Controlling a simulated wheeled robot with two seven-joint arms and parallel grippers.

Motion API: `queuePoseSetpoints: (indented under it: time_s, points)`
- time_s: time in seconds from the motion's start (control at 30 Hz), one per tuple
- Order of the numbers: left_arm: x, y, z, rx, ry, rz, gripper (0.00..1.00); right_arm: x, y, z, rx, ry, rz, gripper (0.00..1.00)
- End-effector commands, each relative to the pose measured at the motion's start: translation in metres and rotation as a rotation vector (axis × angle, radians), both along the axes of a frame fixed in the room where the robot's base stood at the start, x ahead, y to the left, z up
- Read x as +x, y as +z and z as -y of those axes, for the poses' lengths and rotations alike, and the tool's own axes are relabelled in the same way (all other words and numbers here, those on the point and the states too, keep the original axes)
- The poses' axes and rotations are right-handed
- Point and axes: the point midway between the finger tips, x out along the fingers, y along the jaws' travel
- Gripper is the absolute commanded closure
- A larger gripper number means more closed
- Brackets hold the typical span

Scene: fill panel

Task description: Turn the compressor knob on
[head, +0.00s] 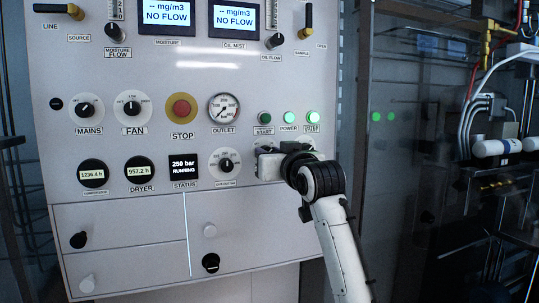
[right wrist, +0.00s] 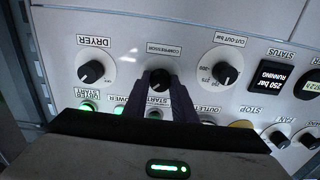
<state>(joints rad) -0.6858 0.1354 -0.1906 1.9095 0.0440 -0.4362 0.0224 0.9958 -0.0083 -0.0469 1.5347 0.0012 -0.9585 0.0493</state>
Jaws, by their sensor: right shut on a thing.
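The compressor knob (right wrist: 159,80) is a black round knob under a COMPRESSOR label in the right wrist view, which shows the panel upside down. My right gripper (head: 270,163) is at the panel, right of the CUT-OUT dial, and hides the knob in the head view. In the right wrist view its two dark fingers stand on either side of the knob, shut on it. The knob's pointer direction cannot be made out. The STATUS display (head: 184,167) reads 250 bar RUNNING. My left gripper is not in view.
The DRYER knob (right wrist: 92,72) and cut-out knob (right wrist: 224,73) flank the compressor knob closely. The MAINS (head: 88,108) and FAN (head: 132,107) knobs and red STOP button (head: 181,109) are further left.

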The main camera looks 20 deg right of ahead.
Motion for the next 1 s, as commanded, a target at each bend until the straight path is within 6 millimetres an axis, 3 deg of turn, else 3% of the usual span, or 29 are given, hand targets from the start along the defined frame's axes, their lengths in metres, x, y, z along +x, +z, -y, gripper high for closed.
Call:
queuePoseSetpoints:
  time_s: [0.07, 0.1, 0.2, 0.57, 0.77, 1.0]
  points:
    - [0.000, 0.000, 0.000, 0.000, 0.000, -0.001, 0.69, 0.000, -0.002, 0.000, 0.003, 0.001, -0.005, 0.98]
    - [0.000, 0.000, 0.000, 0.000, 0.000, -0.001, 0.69, 0.000, -0.002, 0.000, 0.002, 0.001, -0.005, 0.73]
    - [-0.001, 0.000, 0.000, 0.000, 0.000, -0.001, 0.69, 0.000, -0.002, 0.000, 0.002, 0.001, -0.004, 0.57]
    - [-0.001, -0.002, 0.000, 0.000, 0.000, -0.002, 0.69, -0.003, -0.001, 0.000, 0.000, 0.001, -0.001, 0.57]
    - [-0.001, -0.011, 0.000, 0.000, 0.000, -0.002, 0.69, -0.030, -0.003, 0.001, 0.000, 0.001, 0.001, 0.57]
    - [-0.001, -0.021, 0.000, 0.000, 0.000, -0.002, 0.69, -0.075, -0.002, 0.002, 0.000, 0.001, 0.001, 0.57]
